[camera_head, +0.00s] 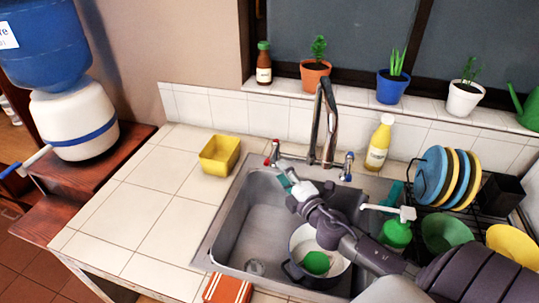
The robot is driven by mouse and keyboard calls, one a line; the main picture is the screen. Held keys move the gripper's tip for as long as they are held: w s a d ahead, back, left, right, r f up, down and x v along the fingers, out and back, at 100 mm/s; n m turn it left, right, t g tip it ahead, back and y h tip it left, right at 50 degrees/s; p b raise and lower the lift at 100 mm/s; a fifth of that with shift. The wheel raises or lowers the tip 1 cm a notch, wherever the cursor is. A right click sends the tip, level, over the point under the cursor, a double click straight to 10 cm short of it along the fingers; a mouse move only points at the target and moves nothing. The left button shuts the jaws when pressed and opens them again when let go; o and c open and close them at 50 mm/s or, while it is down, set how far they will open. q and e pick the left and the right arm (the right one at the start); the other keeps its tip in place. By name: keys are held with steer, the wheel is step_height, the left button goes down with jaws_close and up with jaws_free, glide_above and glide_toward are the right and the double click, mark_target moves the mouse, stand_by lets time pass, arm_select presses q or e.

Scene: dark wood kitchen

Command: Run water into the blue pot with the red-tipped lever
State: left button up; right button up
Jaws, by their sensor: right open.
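The pot (303,244) stands upright in the right part of the steel sink. It has a pale inside and a dark bluish outside, and a green object (316,262) lies in it. The faucet (327,120) rises behind the sink. Its red-tipped lever (273,153) is at the left end and a blue-tipped lever (348,165) is at the right. My right gripper (284,181) is open and empty, above the back of the sink, just in front of and below the red-tipped lever. My right forearm hides part of the sink and pot. No water stream shows. My left gripper is out of view.
A yellow container (220,155) sits on the tiled counter left of the sink. A yellow bottle (379,143), a green soap dispenser (397,232) and a dish rack with plates (430,176) stand right. An orange striped item (227,289) lies in front. The left counter is mostly clear.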

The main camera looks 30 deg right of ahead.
mark_target(269, 155)
steer(key=w, duration=0.5)
steer(key=w+p, duration=0.1)
steer(key=w, duration=0.2)
steer(key=shift+w+d, duration=0.15)
steer(key=shift+d, duration=0.2)
steer(key=shift+c, duration=0.2)
jaws_close()
